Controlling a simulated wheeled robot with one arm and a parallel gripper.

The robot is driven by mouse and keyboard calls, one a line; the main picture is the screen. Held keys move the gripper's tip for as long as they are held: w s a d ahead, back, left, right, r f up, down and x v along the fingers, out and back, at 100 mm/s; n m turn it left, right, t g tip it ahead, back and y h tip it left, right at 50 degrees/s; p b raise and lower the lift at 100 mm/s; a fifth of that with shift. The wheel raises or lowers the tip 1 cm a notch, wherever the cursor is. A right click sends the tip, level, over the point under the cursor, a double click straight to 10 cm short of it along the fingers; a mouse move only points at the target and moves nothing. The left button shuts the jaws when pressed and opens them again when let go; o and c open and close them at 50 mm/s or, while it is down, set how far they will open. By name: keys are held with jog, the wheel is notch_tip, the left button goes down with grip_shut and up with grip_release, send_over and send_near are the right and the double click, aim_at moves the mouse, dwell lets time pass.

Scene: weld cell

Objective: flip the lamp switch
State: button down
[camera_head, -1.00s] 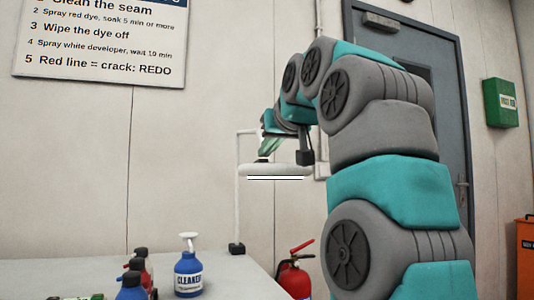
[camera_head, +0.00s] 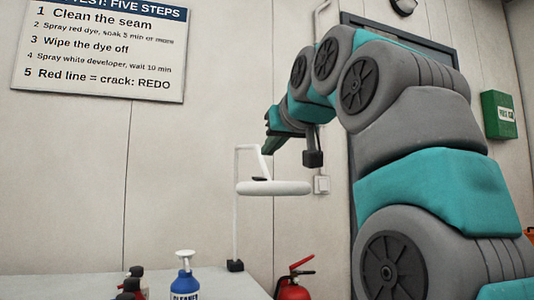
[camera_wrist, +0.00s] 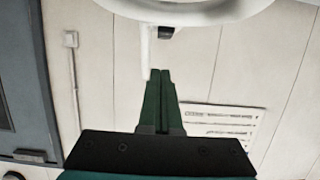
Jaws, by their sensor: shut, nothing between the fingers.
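The lamp (camera_head: 273,188) is a white ring-shaped head on a thin white stand, to the left of my arm. A small black piece, which looks like its switch, (camera_head: 259,178) sits on top of the head near the stand. In the wrist view the lamp head (camera_wrist: 190,12) crosses the top edge, and the black piece (camera_wrist: 166,33) shows just beneath it. My gripper (camera_head: 265,151) is above the lamp head, shut and empty. In the wrist view its dark green fingertips (camera_wrist: 160,73) point towards the black piece, with a visible gap between, and lie close to a white lamp arm.
A white bench (camera_head: 80,287) holds a blue cleaner bottle (camera_head: 185,280) and several smaller bottles. A red extinguisher (camera_head: 293,286) stands right of the bench. A white wall box (camera_head: 321,185) is behind the lamp, and a grey door is behind my arm.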

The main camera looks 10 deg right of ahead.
jog(key=v, duration=0.2)
jog(key=f+v, duration=0.1)
jog(key=v, duration=0.5)
jog(key=shift+s+f, duration=0.25)
jog(key=shift+f, duration=0.05)
